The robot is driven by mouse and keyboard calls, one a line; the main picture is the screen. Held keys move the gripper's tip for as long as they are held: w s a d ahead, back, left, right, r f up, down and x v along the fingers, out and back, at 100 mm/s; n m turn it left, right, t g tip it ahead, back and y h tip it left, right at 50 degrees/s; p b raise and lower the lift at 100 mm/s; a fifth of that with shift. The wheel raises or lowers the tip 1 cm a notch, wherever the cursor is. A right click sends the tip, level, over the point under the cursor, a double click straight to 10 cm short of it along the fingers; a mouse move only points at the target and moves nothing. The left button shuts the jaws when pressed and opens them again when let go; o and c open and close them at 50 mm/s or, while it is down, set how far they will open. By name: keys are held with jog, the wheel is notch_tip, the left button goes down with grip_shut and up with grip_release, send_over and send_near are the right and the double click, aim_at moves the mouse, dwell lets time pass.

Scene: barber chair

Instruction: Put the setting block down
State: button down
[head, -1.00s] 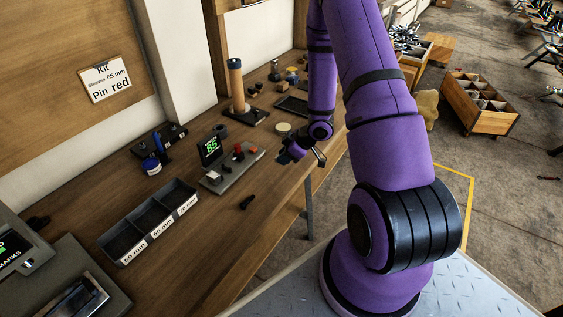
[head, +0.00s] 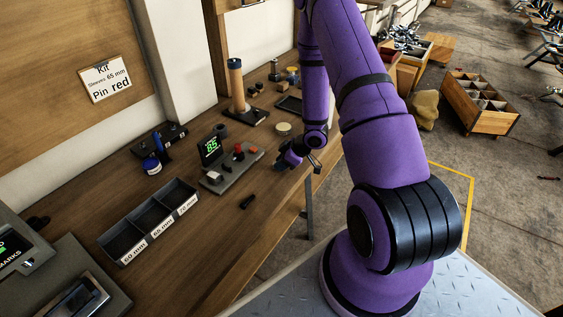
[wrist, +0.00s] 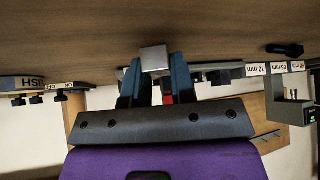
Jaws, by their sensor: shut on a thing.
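The setting block (wrist: 154,58) is a small silver-grey block in the wrist view. My gripper (wrist: 153,72) is shut on it, with one blue-grey finger on each side. The block lies close to the brown bench top, but I cannot tell whether it touches. In the head view my gripper (head: 283,161) is low over the bench's right side, just right of the grey fixture (head: 235,168) with red knobs. The block cannot be made out in the head view.
A green digital display (head: 211,147) stands behind the fixture. A labelled three-compartment tray (head: 150,222) is at front left. A small black part (head: 247,201) lies on the bench (head: 215,235). A round post on a stand (head: 237,88) is behind. Bench room is clear in front of my gripper.

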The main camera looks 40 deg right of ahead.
jog(key=shift+f, duration=0.3)
jog(key=c, duration=1.1)
grip_release()
jog(key=shift+o, duration=0.7)
jog(key=shift+d, duration=0.1)
jog(key=shift+w+r, duration=0.1)
jog(key=shift+r, duration=0.05)
